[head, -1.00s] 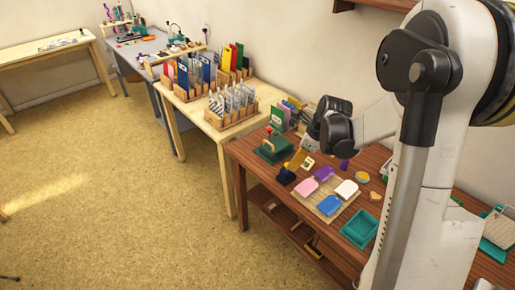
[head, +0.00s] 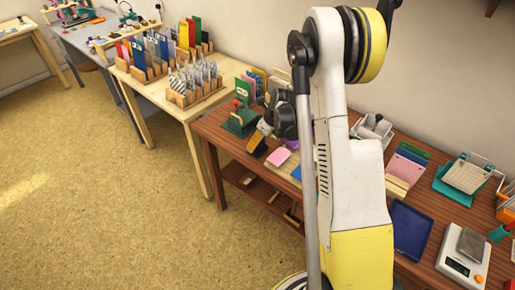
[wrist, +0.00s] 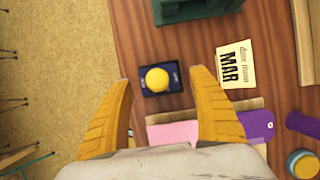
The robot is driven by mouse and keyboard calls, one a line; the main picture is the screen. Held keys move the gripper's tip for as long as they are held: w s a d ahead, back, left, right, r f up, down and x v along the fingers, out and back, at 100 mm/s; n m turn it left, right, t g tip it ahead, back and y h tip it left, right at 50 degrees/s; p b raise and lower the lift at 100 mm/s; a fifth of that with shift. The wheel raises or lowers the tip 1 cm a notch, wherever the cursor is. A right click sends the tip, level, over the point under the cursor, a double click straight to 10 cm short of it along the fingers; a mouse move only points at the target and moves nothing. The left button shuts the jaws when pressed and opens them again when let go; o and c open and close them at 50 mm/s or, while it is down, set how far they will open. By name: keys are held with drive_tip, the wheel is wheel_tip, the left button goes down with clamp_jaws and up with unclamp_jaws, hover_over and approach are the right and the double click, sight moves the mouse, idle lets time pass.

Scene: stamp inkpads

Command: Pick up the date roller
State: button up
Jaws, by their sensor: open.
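The date roller, a dark blue block with a round yellow knob (wrist: 157,79), stands on the brown table beside a card reading MAR (wrist: 234,65). In the wrist view it lies between and just ahead of my yellow fingertips. My gripper (wrist: 163,76) is open and empty, one finger to each side of it. I cannot tell how high the fingers are above the table. In the head view my gripper (head: 265,127) is close by the dark block (head: 257,143), and my arm hides part of the table.
A dark green press (head: 240,121) stands just beyond the roller. A pink pad (wrist: 173,133) and a purple pad (wrist: 258,124) lie on the near side. A purple cylinder (wrist: 303,125) and a round yellow-topped jar (wrist: 302,163) are at the right. The table edge is close on the left.

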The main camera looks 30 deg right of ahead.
drive_tip(key=shift+x, duration=1.2)
drive_tip(key=shift+r, duration=0.1)
drive_tip(key=c, duration=1.5)
drive_tip(key=shift+r, duration=0.45)
drive_tip(key=r+p, duration=0.1)
drive_tip(key=r, duration=0.1)
drive_tip(key=r+p, duration=0.1)
drive_tip(key=r, duration=0.1)
drive_tip(key=shift+s+d, duration=0.2)
drive_tip(key=s+d+r+p, duration=0.1)
drive_tip(key=s+d+r, duration=0.1)
drive_tip(key=s+d+r+p, duration=0.1)
drive_tip(key=s+d+r, duration=0.1)
drive_tip(key=s+d, duration=0.1)
drive_tip(key=s+d+r+p, duration=0.1)
drive_tip(key=s+d+r, duration=0.1)
drive_tip(key=s, duration=0.1)
drive_tip(key=shift+s+d, duration=0.1)
drive_tip(key=shift+d, duration=0.2)
